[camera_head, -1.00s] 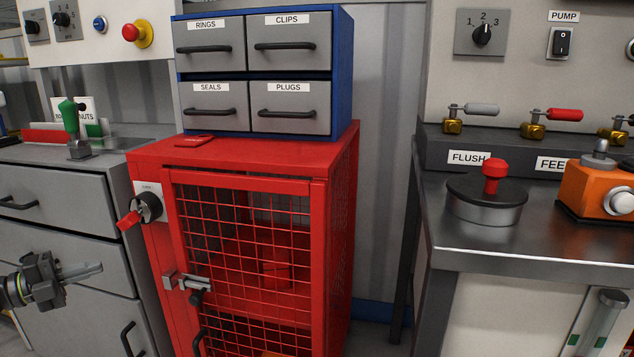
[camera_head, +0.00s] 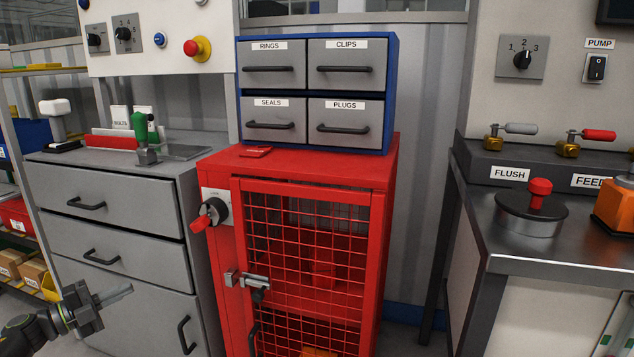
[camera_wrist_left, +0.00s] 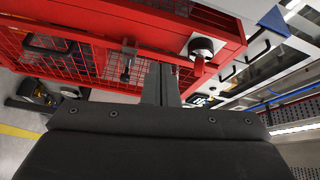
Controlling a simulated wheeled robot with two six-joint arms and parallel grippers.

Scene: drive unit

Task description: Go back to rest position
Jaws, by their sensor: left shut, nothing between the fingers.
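My left gripper (camera_head: 117,296) is shut and empty at the lower left of the head view, in front of the grey drawer cabinet (camera_head: 115,230). It points right toward the red mesh cabinet (camera_head: 300,175) and is apart from it. In the left wrist view, the closed fingers (camera_wrist_left: 160,84) show in front of the red cabinet (camera_wrist_left: 80,20), with its latch (camera_wrist_left: 127,58) and black-and-red rotary switch (camera_wrist_left: 200,50) beyond. The mesh door is closed, with a red object (camera_head: 322,270) inside. My right gripper is out of view.
A blue-framed drawer unit (camera_head: 394,90) stands on the red cabinet. A steel bench (camera_head: 560,240) with a red-knobbed round device (camera_head: 535,205) and orange box (camera_head: 615,210) is at right. A shelf with boxes (camera_head: 12,262) stands at far left.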

